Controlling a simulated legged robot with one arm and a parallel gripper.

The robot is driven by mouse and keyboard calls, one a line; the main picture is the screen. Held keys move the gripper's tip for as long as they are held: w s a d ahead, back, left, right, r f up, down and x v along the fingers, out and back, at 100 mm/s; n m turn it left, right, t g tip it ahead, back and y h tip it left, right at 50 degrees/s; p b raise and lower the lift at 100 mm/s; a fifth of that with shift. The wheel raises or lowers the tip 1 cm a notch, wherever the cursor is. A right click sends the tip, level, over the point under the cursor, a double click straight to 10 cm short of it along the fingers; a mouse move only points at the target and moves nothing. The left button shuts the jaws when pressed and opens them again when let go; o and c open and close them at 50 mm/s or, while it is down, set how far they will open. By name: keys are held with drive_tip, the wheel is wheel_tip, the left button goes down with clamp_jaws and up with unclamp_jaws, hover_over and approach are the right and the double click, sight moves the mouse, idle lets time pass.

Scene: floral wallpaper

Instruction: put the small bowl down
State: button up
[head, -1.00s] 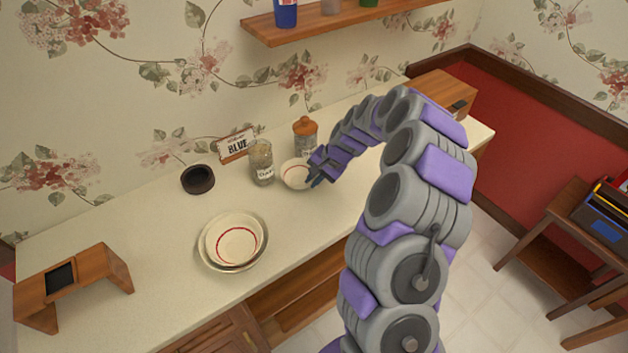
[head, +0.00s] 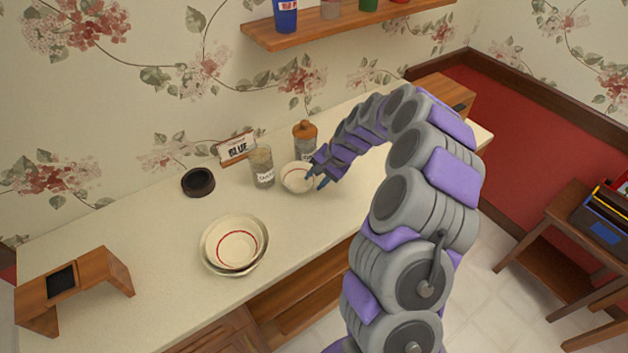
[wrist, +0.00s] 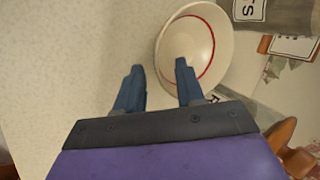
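The small cream bowl with a red ring (head: 294,180) rests upright on the counter (head: 330,225), beside a glass jar (head: 262,170). My gripper (head: 315,182) is at its right side with its fingers spread apart. In the wrist view, my gripper (wrist: 159,72) is open. One finger overlaps the rim of the bowl (wrist: 190,32) and the other is over bare counter. I cannot tell whether a finger still touches the bowl.
A lidded jar (head: 305,140) and a sign reading BLUE (head: 237,149) stand behind. A dark round dish (head: 198,182), nested bowls (head: 208,262) and a wooden stand (head: 112,272) are to the left. A shelf (head: 345,27) hangs above. The counter's front middle is clear.

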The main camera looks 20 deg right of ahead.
drive_tip(key=p+v, duration=0.2)
drive_tip(key=v, duration=0.8)
drive_tip(key=s+a+r+n+g+h, duration=0.1)
drive_tip(key=s+a+r+n, duration=0.2)
drive_tip(key=s+a+r, duration=0.4)
drive_tip(key=s+a+r+n+g, duration=0.1)
drive_tip(key=s+a+r+n, duration=0.3)
drive_tip(key=s, duration=0.5)
drive_tip(key=s+a+n+g+h, duration=0.1)
drive_tip(key=s+a, duration=0.1)
drive_tip(key=s, duration=0.8)
drive_tip(key=shift+r+h, duration=0.3)
drive_tip(key=shift+r, duration=0.05)
drive_tip(key=shift+o, duration=0.3)
drive_tip(key=s+d+n+g+h, duration=0.1)
drive_tip(key=s+d+h, duration=0.1)
drive_tip(key=s, duration=1.2)
drive_tip(key=shift+s+d+f, duration=0.15)
drive_tip(key=shift+d+f, duration=0.25)
drive_tip(key=shift+d, duration=0.05)
drive_tip(key=shift+s+d, duration=0.1)
drive_tip(key=shift+s, duration=0.1)
